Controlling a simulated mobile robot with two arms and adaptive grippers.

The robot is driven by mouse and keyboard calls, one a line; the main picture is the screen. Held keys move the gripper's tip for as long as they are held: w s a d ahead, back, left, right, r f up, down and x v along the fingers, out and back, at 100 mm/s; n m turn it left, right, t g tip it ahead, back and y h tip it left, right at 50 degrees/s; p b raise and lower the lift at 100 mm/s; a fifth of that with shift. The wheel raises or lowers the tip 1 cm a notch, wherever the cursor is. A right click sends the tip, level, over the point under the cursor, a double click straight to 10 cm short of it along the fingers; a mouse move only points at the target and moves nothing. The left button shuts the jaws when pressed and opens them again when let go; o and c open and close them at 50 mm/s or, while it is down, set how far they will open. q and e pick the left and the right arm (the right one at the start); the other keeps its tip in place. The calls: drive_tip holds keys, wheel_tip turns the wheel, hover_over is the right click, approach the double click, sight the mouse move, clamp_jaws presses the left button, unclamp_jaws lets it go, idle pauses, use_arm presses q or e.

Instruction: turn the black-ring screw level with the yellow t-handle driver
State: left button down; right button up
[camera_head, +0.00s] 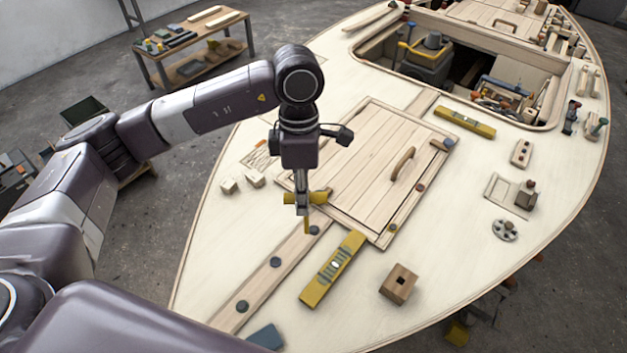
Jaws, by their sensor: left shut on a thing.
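My left gripper (303,190) comes down from above over the left side of the hull deck. It is shut on the yellow t-handle driver (319,198), held upright with the crossbar in the jaws and the shaft pointing down. The driver's tip is close to a dark round screw (314,230) on a wooden strip; I cannot tell if they touch. Two more dark screws, one in the middle (275,262) and one lower down (242,306), sit on the same strip. Ring colours are too small to tell, so I cannot say which is the black-ring screw. My right gripper is not in view.
A wooden hatch cover (372,165) with a handle lies just right of the driver. A yellow spirit level (333,269) and a wooden block with a square hole (398,284) lie nearer. An open hatchway (547,112) is at the upper right.

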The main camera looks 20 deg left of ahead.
use_arm(q)
drive_tip(key=w+f+n+t+b, duration=0.1)
drive_tip(key=w+f+n, duration=0.4)
drive_tip(key=n, duration=1.1)
drive_tip(key=shift+w+d+f+t+b, duration=0.3)
drive_tip(key=shift+f+b, duration=0.25)
drive_tip(key=shift+f, duration=0.95)
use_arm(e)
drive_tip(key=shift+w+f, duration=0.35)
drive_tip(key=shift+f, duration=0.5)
use_arm(q)
drive_tip(key=n, duration=0.4)
drive_tip(key=n+p, duration=0.1)
drive_tip(key=n, duration=0.6)
drive_tip(key=shift+w+d+n+t+p, duration=0.15)
drive_tip(key=shift+d+n+t+p, duration=0.15)
drive_tip(key=shift+p, duration=0.1)
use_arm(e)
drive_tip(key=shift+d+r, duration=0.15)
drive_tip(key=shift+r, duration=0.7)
use_arm(q)
drive_tip(key=shift+f+b, duration=0.2)
drive_tip(key=shift+b, duration=0.1)
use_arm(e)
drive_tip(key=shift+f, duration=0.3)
